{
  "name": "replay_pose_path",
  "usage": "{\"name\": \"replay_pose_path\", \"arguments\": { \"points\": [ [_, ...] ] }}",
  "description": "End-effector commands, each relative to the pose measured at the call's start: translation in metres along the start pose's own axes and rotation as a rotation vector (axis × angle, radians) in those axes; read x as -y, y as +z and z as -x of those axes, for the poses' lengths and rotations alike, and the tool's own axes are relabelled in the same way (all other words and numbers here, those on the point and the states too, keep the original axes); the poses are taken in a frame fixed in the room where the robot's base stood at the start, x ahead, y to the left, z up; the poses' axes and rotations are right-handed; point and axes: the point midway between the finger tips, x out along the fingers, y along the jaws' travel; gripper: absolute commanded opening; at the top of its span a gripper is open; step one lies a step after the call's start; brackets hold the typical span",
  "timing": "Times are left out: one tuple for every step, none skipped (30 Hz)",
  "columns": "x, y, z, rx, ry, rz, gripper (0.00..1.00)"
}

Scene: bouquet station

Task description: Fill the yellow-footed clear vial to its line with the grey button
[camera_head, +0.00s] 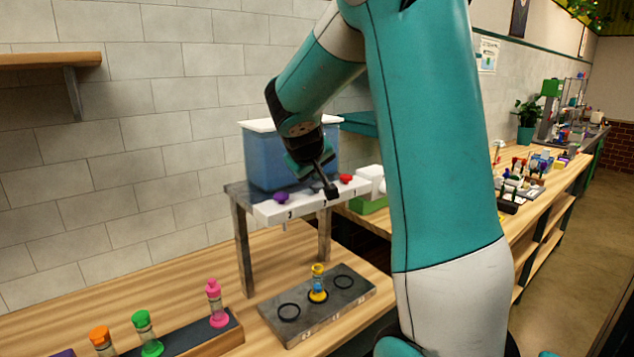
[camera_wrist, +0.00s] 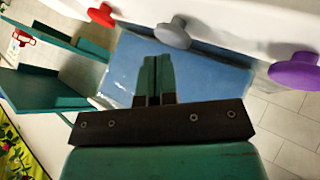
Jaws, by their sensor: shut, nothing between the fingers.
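The vial with the yellow foot (camera_head: 318,283) stands upright on the middle ring of a dark grey plate (camera_head: 356,287), under the dispenser spouts. Its top is also yellow; its body is too small to read the line or the level inside. The grey button (camera_wrist: 173,35) is on the white dispenser front, between a red button and a purple one. My gripper (camera_head: 331,190) is shut and empty, at the dispenser front, and hides the grey button in the head view. In the wrist view the closed fingertips (camera_wrist: 154,60) show just below the grey button; I cannot tell if they touch it.
The red button (camera_head: 345,178) and purple button (camera_head: 281,197) flank my gripper. A blue tank (camera_head: 262,155) stands behind. Stoppered vials with pink (camera_head: 215,305), green (camera_head: 146,335) and orange (camera_head: 102,341) feet stand in a dark rack at the lower left.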

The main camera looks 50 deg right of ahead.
Motion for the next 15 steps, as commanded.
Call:
{"name": "replay_pose_path", "arguments": {
  "points": [
    [-0.0028, -0.0028, 0.0038, 0.000, 0.000, 0.000, 0.00],
    [-0.0033, -0.0033, 0.0045, 0.000, 0.000, 0.000, 0.00],
    [-0.0037, -0.0037, 0.0050, 0.000, 0.000, 0.000, 0.00],
    [-0.0037, -0.0037, 0.0051, 0.000, 0.000, 0.000, 0.00],
    [-0.0037, -0.0037, 0.0050, 0.000, 0.000, 0.000, 0.00],
    [-0.0035, -0.0036, 0.0048, 0.000, 0.000, 0.000, 0.00],
    [-0.0033, -0.0034, 0.0046, -0.001, 0.000, 0.000, 0.00],
    [-0.0033, -0.0034, 0.0045, -0.001, 0.000, 0.000, 0.00],
    [-0.0033, -0.0034, 0.0045, -0.001, 0.000, 0.000, 0.00],
    [-0.0033, -0.0035, 0.0045, -0.001, 0.000, 0.000, 0.00],
    [-0.0033, -0.0035, 0.0045, -0.001, 0.000, 0.000, 0.00],
    [-0.0034, -0.0036, 0.0046, -0.001, 0.000, 0.000, 0.00],
    [-0.0036, -0.0039, 0.0050, -0.001, 0.000, -0.001, 0.00],
    [-0.0041, -0.0044, 0.0056, -0.001, 0.000, -0.001, 0.00],
    [-0.0051, -0.0054, 0.0070, -0.001, 0.000, -0.001, 0.00]
  ]
}}
